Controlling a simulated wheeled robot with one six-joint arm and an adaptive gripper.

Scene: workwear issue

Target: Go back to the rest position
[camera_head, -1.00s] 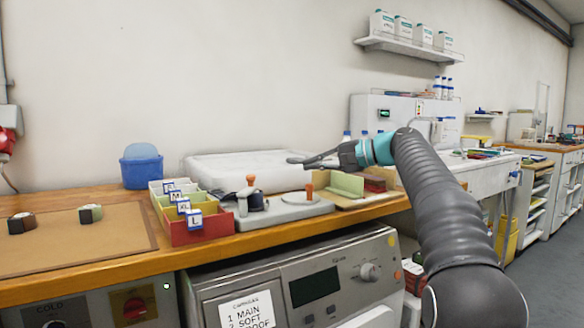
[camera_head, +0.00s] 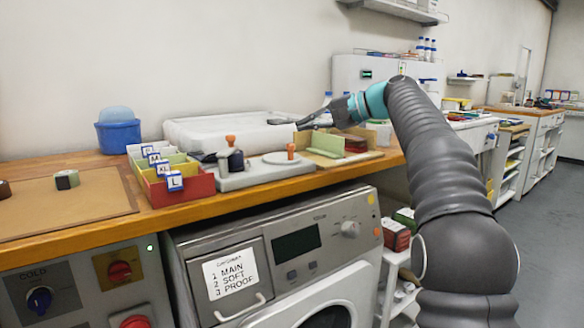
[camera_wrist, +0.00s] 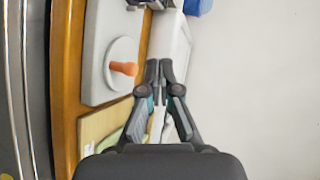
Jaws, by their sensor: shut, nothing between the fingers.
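My gripper (camera_head: 314,118) is at the end of my raised arm, above the back of the wooden counter (camera_head: 240,197). Its fingers point left in the head view, in front of the white padded slab (camera_head: 205,131). In the wrist view my gripper (camera_wrist: 166,64) has its fingertips together with nothing between them. The grey plate with an orange peg (camera_wrist: 124,68) lies to the left of the fingers in that view. It also shows below the gripper in the head view (camera_head: 236,180).
A sorting box with lettered cards (camera_head: 182,192) and a blue tub (camera_head: 118,136) stand on the counter left of my gripper. A green and tan holder (camera_head: 326,146) stands just below it. A washing machine (camera_head: 290,250) is under the counter. A wall shelf (camera_head: 405,11) is above right.

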